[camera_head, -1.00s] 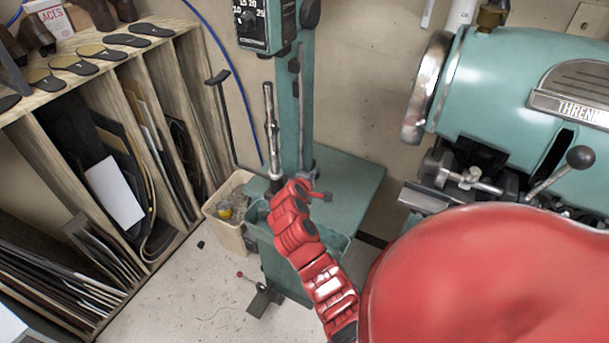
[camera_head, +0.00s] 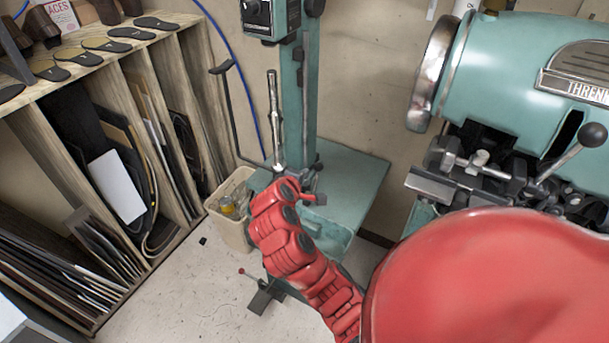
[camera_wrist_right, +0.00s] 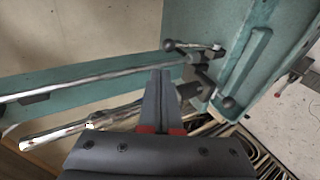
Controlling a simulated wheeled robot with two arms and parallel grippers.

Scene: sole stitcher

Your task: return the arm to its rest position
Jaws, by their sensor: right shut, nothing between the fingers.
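My right arm, red and jointed, comes in from the bottom middle of the head view. Its far end is in front of the green stand (camera_head: 308,90) with the upright chrome rod (camera_head: 274,118). The fingers cannot be made out in the head view. In the right wrist view my right gripper (camera_wrist_right: 160,75) is shut and empty, its dark fingers together. Behind the fingertips are the green stand and a chrome rod (camera_wrist_right: 90,80); contact cannot be told. My left gripper is not in view.
A wooden rack (camera_head: 165,48) with sheets in its slots and soles on top stands left. A cream bin (camera_head: 231,222) is beside the stand's green base (camera_head: 350,185). A green machine (camera_head: 515,70) with a ball-ended lever (camera_head: 592,135) stands right. Floor at lower left is mostly clear.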

